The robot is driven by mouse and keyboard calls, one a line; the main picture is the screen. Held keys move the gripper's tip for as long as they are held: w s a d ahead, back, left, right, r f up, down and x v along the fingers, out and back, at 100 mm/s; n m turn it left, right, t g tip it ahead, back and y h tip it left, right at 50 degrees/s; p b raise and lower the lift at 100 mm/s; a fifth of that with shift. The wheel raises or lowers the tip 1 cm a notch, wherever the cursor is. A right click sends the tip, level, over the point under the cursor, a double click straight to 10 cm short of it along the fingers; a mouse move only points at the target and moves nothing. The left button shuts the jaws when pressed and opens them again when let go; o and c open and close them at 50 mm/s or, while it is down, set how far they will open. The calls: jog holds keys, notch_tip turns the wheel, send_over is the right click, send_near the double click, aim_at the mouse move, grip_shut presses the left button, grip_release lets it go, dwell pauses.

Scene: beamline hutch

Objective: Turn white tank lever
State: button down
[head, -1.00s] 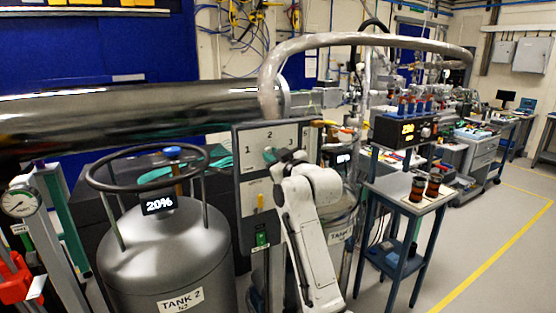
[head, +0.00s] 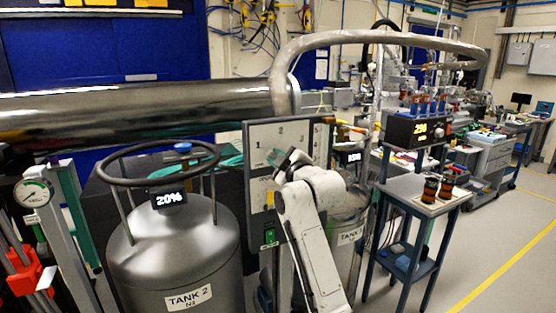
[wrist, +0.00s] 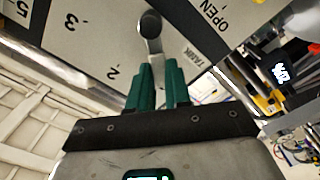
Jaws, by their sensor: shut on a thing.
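A pale control panel (head: 259,150) with a dark frame stands upright between two tanks. In the wrist view the panel (wrist: 100,50) carries the digits 2, 3 and 5 and the words TANK and OPEN. A pale grey lever (wrist: 154,48) with a dark round end (wrist: 149,25) lies on it, close to the TANK label. My gripper (wrist: 160,75) has green fingers shut on the lever's near end, which they partly hide. In the head view my gripper (head: 287,165) is at the panel's face; its fingers and the lever are mostly hidden there.
The tank marked TANK 2 (head: 170,255), with a ring handle (head: 158,162) and a 20% display, stands left of the panel. Another tank (head: 348,225) is right behind my arm. A small blue table (head: 425,205) with jars stands further right. Open floor (head: 500,245) lies beyond it.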

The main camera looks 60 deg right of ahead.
jog(key=shift+f, duration=0.1)
jog(key=c, duration=1.1)
grip_release()
jog(key=shift+o, duration=0.2)
jog(key=b+v, duration=0.1)
jog(key=v, duration=1)
jog(key=shift+b, duration=0.3)
jog(key=shift+w+d, duration=0.1)
jog(key=a+f+m+g+y, duration=0.1)
jog(key=a+f+g+y, duration=0.1)
jog(key=a+f, duration=0.55)
jog(key=s+a+f+g+y, duration=0.1)
jog(key=a+f+g+y, duration=0.2)
jog(key=f, duration=0.7)
jog(key=a+f+m+g+y, duration=0.1)
jog(key=a+f+y, duration=0.1)
jog(key=a+f, duration=0.6)
jog(key=s+a+f+m+g+y, duration=0.1)
jog(key=s+a+f+g, duration=0.3)
jog(key=s+f, duration=0.4)
jog(key=s+a+f+m+g+y, duration=0.1)
jog(key=s+a+f+g, duration=0.3)
jog(key=s, duration=0.8)
notch_tip(320, 180, down, 5)
jog(key=a, duration=0.2)
jog(key=shift+a+r, duration=0.2)
jog(key=shift+a, duration=0.2)
